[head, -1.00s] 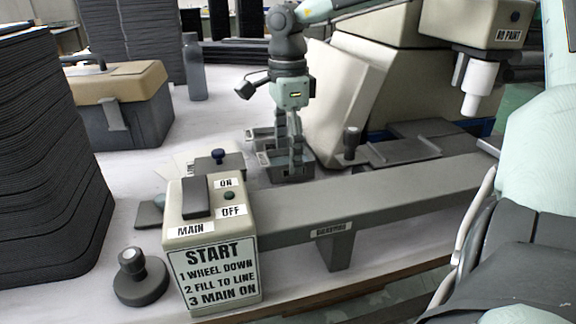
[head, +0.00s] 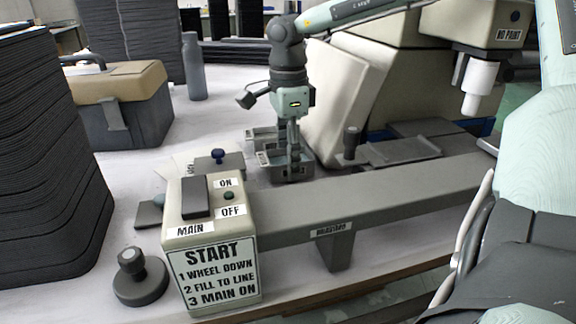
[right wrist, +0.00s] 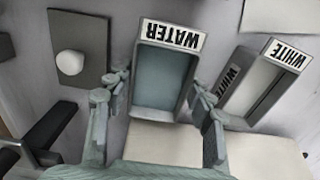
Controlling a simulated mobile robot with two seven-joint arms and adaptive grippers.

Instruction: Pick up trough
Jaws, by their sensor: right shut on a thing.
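A grey trough with a WATER label (right wrist: 165,80) stands on the table and also shows in the head view (head: 300,170). My right gripper (head: 291,150) reaches down to it from above. In the right wrist view its two fingers (right wrist: 158,88) are on either side of the trough, shut on its side walls. The fingers partly hide the trough in the head view. A second trough labelled WHITE (right wrist: 262,85) stands close beside it, apart from the fingers. My left gripper is not in view.
A grey plate with a white knob (right wrist: 70,62) lies beside the trough. A cream machine panel (head: 335,100) stands close on the right. A long grey beam (head: 380,200) and the START switch box (head: 212,250) are in front. A toolbox (head: 140,120) stands at left.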

